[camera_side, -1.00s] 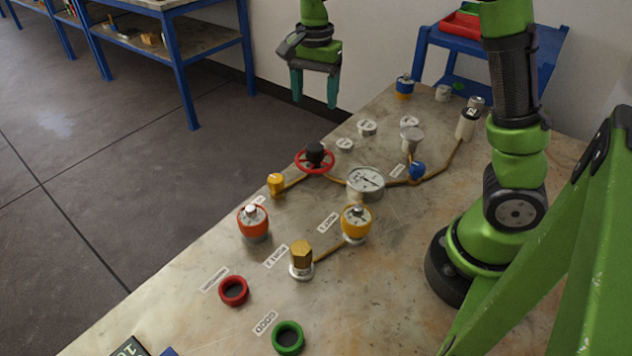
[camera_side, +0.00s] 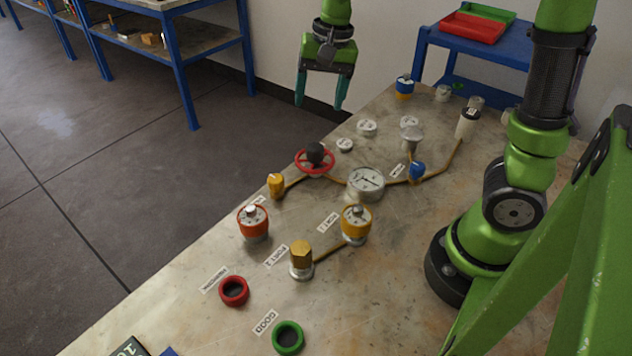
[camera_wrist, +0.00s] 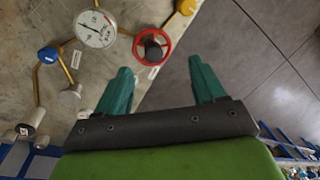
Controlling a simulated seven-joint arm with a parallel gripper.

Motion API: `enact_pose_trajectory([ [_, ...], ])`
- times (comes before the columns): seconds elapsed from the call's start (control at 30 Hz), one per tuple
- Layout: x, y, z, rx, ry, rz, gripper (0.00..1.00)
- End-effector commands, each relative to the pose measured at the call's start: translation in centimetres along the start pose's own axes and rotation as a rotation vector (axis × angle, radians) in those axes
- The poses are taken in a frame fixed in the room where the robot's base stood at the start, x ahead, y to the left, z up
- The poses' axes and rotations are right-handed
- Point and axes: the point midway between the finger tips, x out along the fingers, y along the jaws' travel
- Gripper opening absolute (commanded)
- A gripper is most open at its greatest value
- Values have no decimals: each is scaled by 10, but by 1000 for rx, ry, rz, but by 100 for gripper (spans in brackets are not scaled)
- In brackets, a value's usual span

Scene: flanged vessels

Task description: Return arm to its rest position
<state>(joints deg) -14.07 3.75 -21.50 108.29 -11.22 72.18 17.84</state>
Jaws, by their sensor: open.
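My gripper (camera_side: 320,104) hangs in the air past the far left edge of the table, fingers pointing down. Its teal fingers are apart with nothing between them, and it touches nothing. In the wrist view the open fingers (camera_wrist: 160,85) show over the table edge and the grey floor. My green arm stands at the right of the table in the side view.
The table (camera_side: 390,290) bears a red handwheel (camera_side: 301,163), a gauge (camera_side: 366,183), orange-topped (camera_side: 252,222) and yellow-topped (camera_side: 356,224) vessels, a brass hex fitting (camera_side: 301,255), and red (camera_side: 234,291) and green (camera_side: 288,337) rings. A blue stand (camera_side: 480,62) holds trays behind.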

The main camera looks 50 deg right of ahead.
Motion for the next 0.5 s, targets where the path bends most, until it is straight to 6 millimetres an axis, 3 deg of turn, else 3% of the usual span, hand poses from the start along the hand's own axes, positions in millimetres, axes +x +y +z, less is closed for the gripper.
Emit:
enact_pose_trajectory([
  [0.3,-31,33,92,-421,169,-268,69],
  [0.5,-38,53,124,-517,301,-328,69],
])
